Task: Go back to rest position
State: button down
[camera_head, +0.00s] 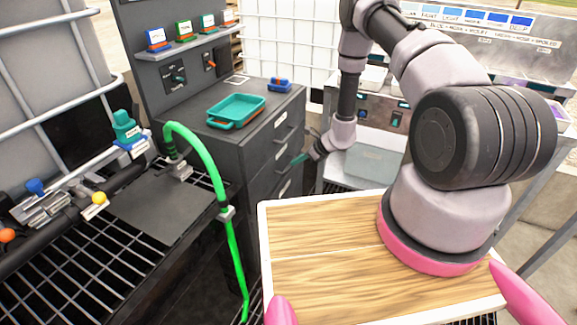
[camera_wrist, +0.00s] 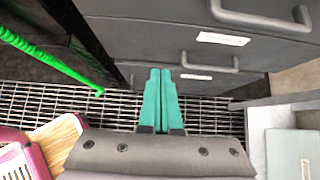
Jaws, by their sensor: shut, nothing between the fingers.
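My gripper (camera_head: 300,159) is at the end of my arm, in front of the grey drawer cabinet (camera_head: 252,150) in the head view. In the wrist view its two teal fingers (camera_wrist: 161,88) lie side by side and touch, with nothing between them. They point toward the cabinet's drawer fronts (camera_wrist: 240,50), which fill the top of that view. The exact gap between the fingertips and the drawers is hard to judge.
A teal tray (camera_head: 237,110) sits on the cabinet top. A green hose (camera_head: 226,215) rises at the left beside a pipe manifold (camera_head: 60,205). My wooden-topped base is in front. A metal grating (camera_wrist: 215,115) lies below my gripper.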

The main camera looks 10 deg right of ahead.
jog(key=s+r+n+g, duration=0.15)
jog(key=r+n, duration=0.25)
jog(key=r, duration=0.9)
jog(key=s+a+r+n+y, duration=0.1)
jog(key=s+r+n, duration=0.15)
jog(key=r, duration=1.15)
jog(key=s+r+n, duration=0.2)
jog(key=r+n, duration=0.3)
jog(key=r, duration=0.8)
jog(key=s+d+r+n+t+h, duration=0.2)
jog(key=s+d+r+n+h, duration=0.1)
jog(key=s+r, duration=0.6)
jog(key=s+d+r+n+t+h, duration=0.1)
jog(key=s+d+r+n+h, duration=0.2)
jog(key=s+d+r+n, duration=0.3)
jog(key=shift+s+d+r+t+h, duration=0.5)
jog(key=shift+s+r, duration=1.55)
jog(key=shift+s, duration=2.6)
jog(key=shift+d, duration=0.15)
